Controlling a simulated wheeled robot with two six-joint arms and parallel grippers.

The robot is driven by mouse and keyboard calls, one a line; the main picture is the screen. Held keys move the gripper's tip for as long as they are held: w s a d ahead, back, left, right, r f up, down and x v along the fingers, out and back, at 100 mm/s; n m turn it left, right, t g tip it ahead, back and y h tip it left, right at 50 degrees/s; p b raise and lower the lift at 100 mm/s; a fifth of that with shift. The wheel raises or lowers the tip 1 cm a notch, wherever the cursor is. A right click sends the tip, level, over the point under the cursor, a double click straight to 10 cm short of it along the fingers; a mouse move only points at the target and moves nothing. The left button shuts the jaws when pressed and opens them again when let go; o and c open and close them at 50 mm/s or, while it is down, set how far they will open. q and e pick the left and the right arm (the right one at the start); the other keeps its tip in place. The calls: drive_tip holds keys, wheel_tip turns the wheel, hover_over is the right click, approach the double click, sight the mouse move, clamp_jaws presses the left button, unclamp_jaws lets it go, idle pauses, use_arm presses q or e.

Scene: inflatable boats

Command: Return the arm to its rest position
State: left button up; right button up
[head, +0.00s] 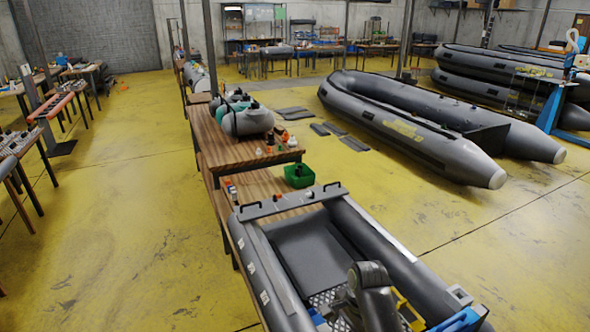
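Neither gripper can be made out in the head view. A dark grey rounded, jointed part (372,292) rises at the bottom centre, in front of the near inflatable boat; it may be a link of my arm, but I cannot be sure. The near grey inflatable boat (262,262) lies at the bottom centre with a flat dark floor panel (308,252) between its tubes. The grey part hides some of its near end.
A large inflatable boat (385,124) lies on the yellow floor at right. Benches line the left. The floor at lower left (130,220) is clear.

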drive_tip(key=s+d+f+n+t+h, duration=0.1)
drive_tip(key=s+d+f+n, duration=0.15)
drive_tip(key=s+d, duration=0.4)
drive_tip(key=s+d+f+n+t, duration=0.1)
drive_tip(key=s+d+f+n, duration=0.15)
drive_tip(key=s+d, duration=0.4)
drive_tip(key=s+d+r+n+t+h, duration=0.1)
drive_tip(key=s+d+r+n, duration=0.15)
drive_tip(key=s, duration=0.65)
drive_tip(key=s+d+r+n+t+h, duration=0.15)
drive_tip(key=s+r+n, duration=0.25)
drive_tip(key=s, duration=0.5)
wheel_tip(320, 180, down, 31)
drive_tip(key=d+g+b, duration=0.2)
drive_tip(key=b, duration=0.6)
use_arm(q)
wheel_tip(320, 180, down, 14)
drive_tip(key=b, duration=0.6)
drive_tip(key=shift+s+f, duration=0.25)
drive_tip(key=shift+s, duration=0.1)
use_arm(e)
drive_tip(key=s+a+f, duration=0.1)
drive_tip(key=s+f, duration=0.6)
drive_tip(key=f, duration=0.4)
drive_tip(key=s+f+g+y, duration=0.1)
drive_tip(key=s+f, duration=0.7)
drive_tip(key=f, duration=0.4)
drive_tip(key=shift+a+f, duration=0.25)
drive_tip(key=shift+a, duration=0.1)
